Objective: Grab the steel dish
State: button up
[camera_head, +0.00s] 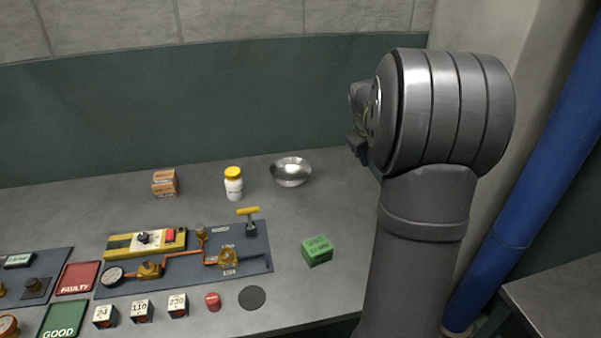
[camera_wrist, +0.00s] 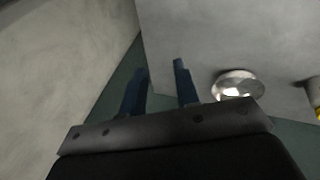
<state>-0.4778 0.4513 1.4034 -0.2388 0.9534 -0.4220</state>
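The steel dish (camera_head: 290,172) is a shiny round bowl standing upright at the back of the grey table in the head view. It also shows in the wrist view (camera_wrist: 238,84), to the right of the fingers. My gripper (camera_wrist: 158,82) shows two dark blue fingers set apart with nothing between them. It is apart from the dish. In the head view my gripper is mostly hidden behind my arm, to the right of the dish.
A white jar with a yellow lid (camera_head: 233,184) stands just left of the dish, with a small brown box (camera_head: 165,183) farther left. A green block (camera_head: 317,250) lies in front. A panel with gauge and valves (camera_head: 190,262) fills the left front. Table around the dish's right is clear.

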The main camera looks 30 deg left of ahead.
jog(key=s+a+f+n, duration=0.2)
jog(key=s+a+n, duration=0.2)
jog(key=a, duration=1)
jog(key=s+a+f+n, duration=0.1)
jog(key=s+a+n, duration=0.35)
jog(key=a, duration=0.85)
jog(key=shift+m+g+y, duration=0.25)
jog(key=shift+g+y, duration=0.15)
jog(key=x, duration=1.1)
jog(key=shift+f, duration=0.1)
jog(key=shift+w+x, duration=0.2)
jog(key=shift+x, duration=1.2)
jog(key=shift+w+x, duration=0.2)
jog(key=shift+x, duration=1.25)
jog(key=shift+d, duration=0.15)
grip_shut()
